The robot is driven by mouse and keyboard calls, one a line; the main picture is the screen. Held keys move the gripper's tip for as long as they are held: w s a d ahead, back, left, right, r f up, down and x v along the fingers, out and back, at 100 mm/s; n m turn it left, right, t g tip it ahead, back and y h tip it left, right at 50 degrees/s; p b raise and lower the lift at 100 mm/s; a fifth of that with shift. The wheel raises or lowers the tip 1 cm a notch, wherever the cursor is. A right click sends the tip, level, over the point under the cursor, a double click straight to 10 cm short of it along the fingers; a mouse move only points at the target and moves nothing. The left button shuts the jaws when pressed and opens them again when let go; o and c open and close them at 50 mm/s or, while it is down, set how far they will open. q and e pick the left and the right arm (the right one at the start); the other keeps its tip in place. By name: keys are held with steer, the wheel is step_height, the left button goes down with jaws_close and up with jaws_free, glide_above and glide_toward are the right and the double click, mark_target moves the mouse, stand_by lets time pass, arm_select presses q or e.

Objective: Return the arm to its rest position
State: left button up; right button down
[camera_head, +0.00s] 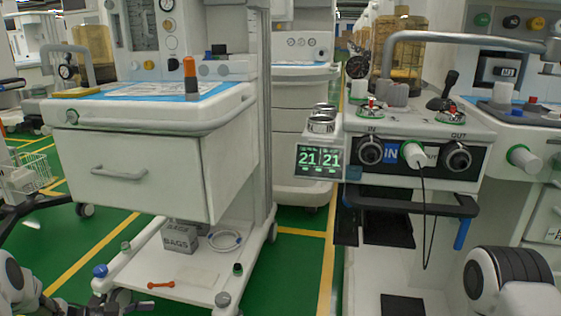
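My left arm (14,284) comes in at the lower left corner. Dark parts that look like my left gripper (122,302) show at the bottom edge, in front of the left cart's lower shelf. They are small and partly cut off, so I cannot tell whether the fingers are open or shut, and I see nothing clearly held. My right arm (508,280) shows at the lower right as a dark ribbed joint and a white link. Its gripper is out of view.
The left cart (150,165) has a closed drawer; its lower shelf (190,275) holds a BAGS box (181,237), a coiled tube (225,239) and an orange tool (161,285). The right cart (420,125) has a black handle (412,204) and a hanging cable. Green floor shows between them.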

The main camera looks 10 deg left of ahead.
arm_select(q)
steer(key=s+d+r+n+p, duration=0.1)
steer(key=s+d+n+p, duration=0.1)
steer(key=d, duration=1)
steer(key=s+d+n+p, duration=0.2)
steer(key=d+n, duration=0.1)
steer(key=d, duration=0.8)
steer(key=s+a+f+n+g+y, duration=0.1)
steer(key=s+n+g+y, duration=0.15)
steer(key=s, duration=0.65)
steer(key=s+a+f+n+g+y+p, duration=0.15)
steer(key=s+y, duration=0.25)
steer(key=s, duration=0.5)
steer(key=s+a+f+n+g+y, duration=0.1)
steer(key=s+n+g+y, duration=0.2)
steer(key=s, duration=0.6)
step_height(320, 180, up, 38)
steer(key=a+y+p, duration=0.1)
steer(key=p, duration=3.6)
steer(key=shift+s+a+f+m+g+p, duration=0.15)
steer(key=shift+s+f+m+g+p, duration=0.15)
steer(key=shift+m+g, duration=0.1)
steer(key=shift+r, duration=0.1)
